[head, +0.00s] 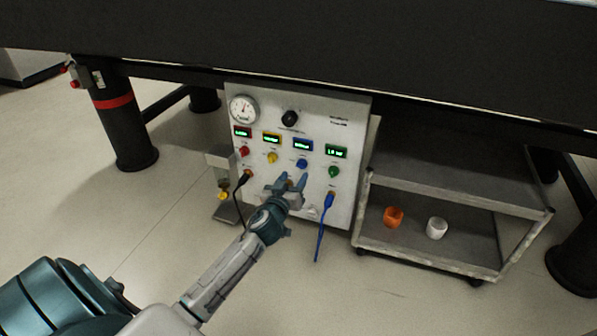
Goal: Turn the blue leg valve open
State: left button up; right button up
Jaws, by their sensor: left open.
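The control panel (343,197) is a light grey box under the dark bench, with a row of colored knobs below small green-lit displays. The blue knob (301,164) is third from the left, under the blue-framed display (303,145). My left gripper (293,180) is open just below the blue knob, its fingers pointing up toward the panel. The fingertips are close to the knob, but I cannot tell if they touch it. A red knob (245,152), a yellow knob (272,158) and a green knob (334,172) sit in the same row. My right gripper is not in view.
A blue cable (322,225) hangs from the panel's lower right, close to my left gripper. A grey cart (455,179) on the right holds an orange cup (393,217) and a white cup (436,228). The bench edge overhangs the panel. A black leg with a red band (114,102) stands left.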

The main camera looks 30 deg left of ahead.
aim_at(300, 167)
pick_arm(q)
jog(key=x, duration=0.4)
jog(key=shift+w, duration=0.4)
jog(key=c, duration=1)
